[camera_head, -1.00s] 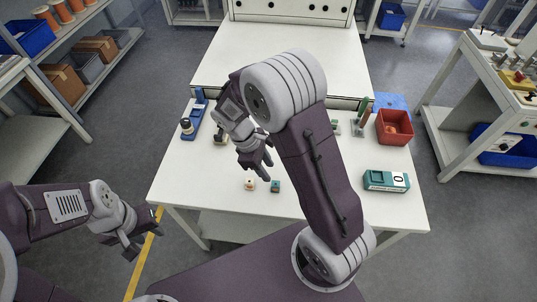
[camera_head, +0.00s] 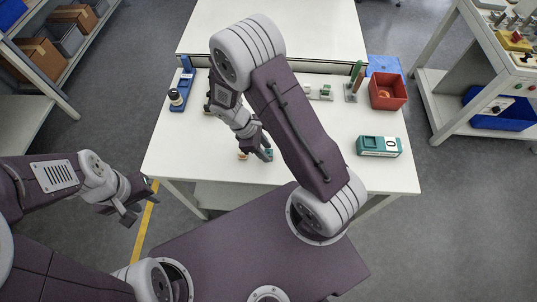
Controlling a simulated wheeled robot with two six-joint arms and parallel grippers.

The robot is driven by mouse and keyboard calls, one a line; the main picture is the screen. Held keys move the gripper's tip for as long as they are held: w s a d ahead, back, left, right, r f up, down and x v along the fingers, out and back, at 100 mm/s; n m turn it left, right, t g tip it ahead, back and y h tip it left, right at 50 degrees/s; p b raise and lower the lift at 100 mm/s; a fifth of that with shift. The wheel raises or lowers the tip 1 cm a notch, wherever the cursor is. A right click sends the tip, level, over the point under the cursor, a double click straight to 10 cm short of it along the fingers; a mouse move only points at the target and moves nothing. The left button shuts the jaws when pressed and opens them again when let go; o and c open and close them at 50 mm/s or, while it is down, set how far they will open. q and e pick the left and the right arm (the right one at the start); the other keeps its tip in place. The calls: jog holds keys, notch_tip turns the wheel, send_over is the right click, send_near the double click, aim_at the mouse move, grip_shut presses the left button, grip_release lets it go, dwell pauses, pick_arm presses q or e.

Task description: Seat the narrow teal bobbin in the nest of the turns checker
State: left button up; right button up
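A small teal bobbin (camera_head: 269,154) stands on the white table, partly hidden by my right gripper (camera_head: 261,154). A small cream and orange bobbin (camera_head: 243,155) stands just left of it. The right fingers point down at the teal bobbin, one on its near side; I cannot tell whether they touch it or how far apart they are. A teal box with a display reading 0 (camera_head: 378,146), likely the turns checker, sits at the right of the table; its nest is not clear at this size. My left gripper (camera_head: 132,201) is open and empty, off the table's left edge.
A red bin (camera_head: 387,92) with an orange item stands at the back right, beside a green post (camera_head: 355,82). A blue stand (camera_head: 182,88) is at the back left. Small grey fixtures (camera_head: 320,92) sit behind my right arm. The table's front right is clear.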

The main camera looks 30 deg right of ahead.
jog(key=shift+x, duration=1)
jog(key=shift+w, duration=0.15)
grip_shut()
